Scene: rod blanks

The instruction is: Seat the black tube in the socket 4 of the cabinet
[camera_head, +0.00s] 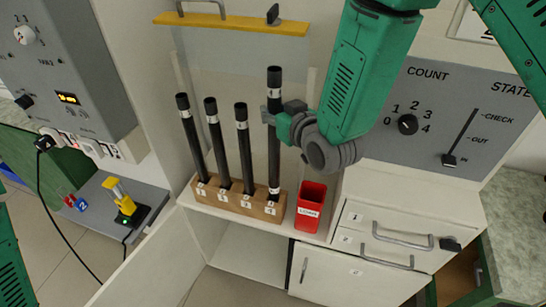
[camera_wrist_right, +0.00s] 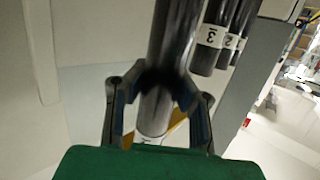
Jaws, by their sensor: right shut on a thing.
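The black tube (camera_head: 274,140) is upright over the socket 4 end of the wooden block (camera_head: 233,203) in the cabinet. Its top stands higher than the other tubes, and its pale-banded lower end overlaps the block at socket 4; I cannot tell how deep it sits. My right gripper (camera_head: 274,117) is shut on the tube's upper part from the right. In the right wrist view the tube (camera_wrist_right: 174,40) runs between the fingers (camera_wrist_right: 156,102), with a pale end beyond them. My left gripper is not in view.
Three other black tubes (camera_head: 222,145) stand in sockets 1 to 3, left of the held tube. A red bin (camera_head: 311,207) is close on the right of the block. A yellow-edged panel (camera_head: 232,23) is above. A grey COUNT panel (camera_head: 430,115) and drawers (camera_head: 385,240) are to the right.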

